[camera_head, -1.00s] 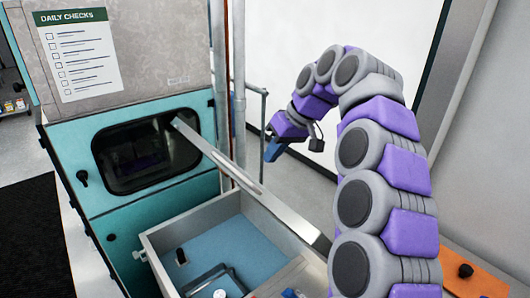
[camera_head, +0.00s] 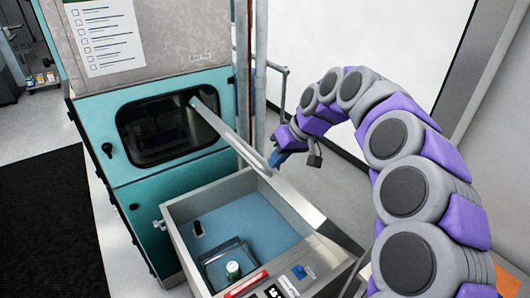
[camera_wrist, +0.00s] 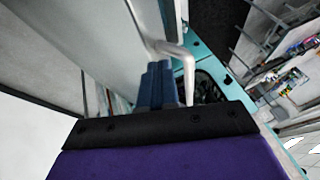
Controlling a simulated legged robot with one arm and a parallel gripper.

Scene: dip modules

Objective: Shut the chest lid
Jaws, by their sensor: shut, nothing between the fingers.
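The chest (camera_head: 180,225) is a pale grey open box with a blue inside, low in the middle of the head view. In the wrist view the blue fingers (camera_wrist: 157,85) are together and empty, beside a large grey panel that looks like the lid (camera_wrist: 80,35) and a pale bent bar (camera_wrist: 183,60).
A teal cabinet (camera_head: 150,190) with a dark window stands behind, close to the lid's upper end. Vertical pipes (camera_head: 260,75) stand behind the lid.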

